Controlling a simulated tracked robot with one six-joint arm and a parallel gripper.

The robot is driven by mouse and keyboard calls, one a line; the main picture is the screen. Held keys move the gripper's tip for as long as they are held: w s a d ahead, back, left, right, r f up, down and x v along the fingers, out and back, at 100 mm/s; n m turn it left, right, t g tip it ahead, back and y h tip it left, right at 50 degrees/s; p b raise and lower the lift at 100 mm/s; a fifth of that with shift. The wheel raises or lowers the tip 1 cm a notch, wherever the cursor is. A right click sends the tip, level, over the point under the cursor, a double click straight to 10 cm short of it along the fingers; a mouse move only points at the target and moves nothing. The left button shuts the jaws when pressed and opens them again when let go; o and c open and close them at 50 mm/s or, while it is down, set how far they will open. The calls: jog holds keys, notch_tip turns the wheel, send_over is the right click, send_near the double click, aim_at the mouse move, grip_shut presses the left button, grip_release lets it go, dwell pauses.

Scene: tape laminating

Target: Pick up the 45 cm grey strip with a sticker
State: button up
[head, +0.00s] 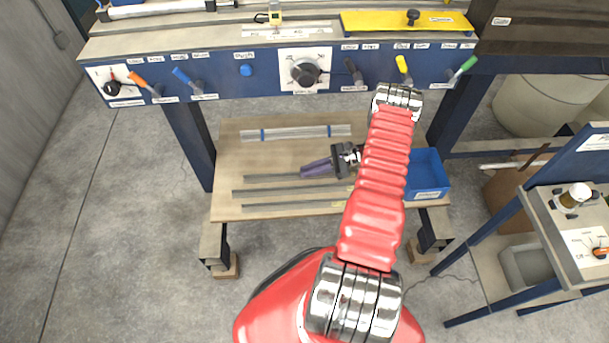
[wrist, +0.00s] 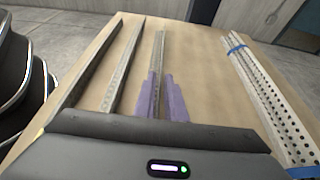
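Three thin grey strips lie side by side on the wooden lower shelf: a rear strip (head: 272,177), a middle strip (head: 285,190) and a front strip (head: 290,208). A small yellowish patch, perhaps a sticker, shows near the front strip's right end. I cannot read their lengths. My gripper (head: 316,168) points left over the rear strip, its purple fingers along it. In the wrist view the rear strip (wrist: 159,50) runs between the two fingers (wrist: 161,98), close to both. I cannot tell whether they press on it. The middle strip (wrist: 123,70) and front strip (wrist: 88,78) lie to the left.
A bundle of perforated strips with blue ties (head: 295,132) lies at the back of the shelf (head: 232,155). A blue bin (head: 428,170) stands at its right. The blue bench front (head: 225,80) with levers overhangs behind. A side table (head: 570,230) stands at right.

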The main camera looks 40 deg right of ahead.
grip_shut()
jog(key=shift+r, duration=0.15)
notch_tip(320, 180, up, 10)
dwell(0.8)
dwell(0.5)
